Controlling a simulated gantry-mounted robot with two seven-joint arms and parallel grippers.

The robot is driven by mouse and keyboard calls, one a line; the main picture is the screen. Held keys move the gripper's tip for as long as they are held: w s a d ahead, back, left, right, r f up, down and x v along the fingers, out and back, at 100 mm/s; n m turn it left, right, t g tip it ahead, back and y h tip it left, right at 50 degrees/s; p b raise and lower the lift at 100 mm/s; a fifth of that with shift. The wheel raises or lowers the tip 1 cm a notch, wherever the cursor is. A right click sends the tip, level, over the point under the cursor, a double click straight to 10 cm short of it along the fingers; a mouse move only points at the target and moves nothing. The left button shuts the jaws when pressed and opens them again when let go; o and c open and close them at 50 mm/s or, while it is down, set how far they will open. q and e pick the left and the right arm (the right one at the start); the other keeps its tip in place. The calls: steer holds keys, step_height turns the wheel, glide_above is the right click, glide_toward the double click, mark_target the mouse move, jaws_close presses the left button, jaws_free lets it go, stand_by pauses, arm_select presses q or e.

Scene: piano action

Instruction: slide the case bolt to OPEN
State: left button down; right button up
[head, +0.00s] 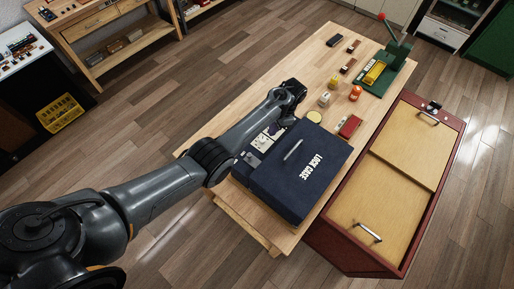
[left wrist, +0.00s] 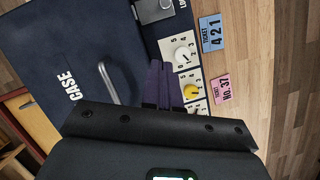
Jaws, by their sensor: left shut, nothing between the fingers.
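The dark blue lock case (head: 310,190) sits on the wooden bench, with a silver handle and white lettering on its lid. It also shows in the left wrist view (left wrist: 40,45). A strip of white dial plates runs along its edge, with a white knob (left wrist: 183,54) and a yellow knob (left wrist: 191,91). A grey metal piece (left wrist: 152,10) lies at the strip's end; I cannot tell whether it is the bolt, and no OPEN mark is readable. My left gripper (left wrist: 163,78) is shut and empty over the case, beside the knobs. My right gripper is out of view.
A blue ticket (left wrist: 211,33) and a pink ticket (left wrist: 220,91) lie beside the case. Small coloured items, including an orange one (head: 356,92), and a green press (head: 389,68) stand farther along the bench. A red-framed cabinet (head: 385,190) adjoins it on the right.

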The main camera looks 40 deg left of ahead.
arm_select(q)
steer(key=shift+f, duration=0.15)
steer(key=b, duration=0.7)
glide_toward(252, 159)
steer(key=w+f, duration=0.3)
steer(key=shift+w+d+f, duration=0.15)
steer(key=shift+d+f, duration=0.1)
steer(key=shift+f, duration=0.1)
steer(key=p, duration=0.1)
steer(key=s+p, duration=0.1)
steer(key=s+a+p, duration=0.1)
steer(key=shift+s+a+r+p, duration=0.1)
steer(key=shift+s+r+p, duration=0.15)
steer(key=shift+r+p, duration=0.05)
steer(key=shift+s+a+f, duration=0.15)
steer(key=shift+s+a, duration=0.05)
steer(key=shift+s, duration=0.2)
steer(key=shift+s+f, duration=0.1)
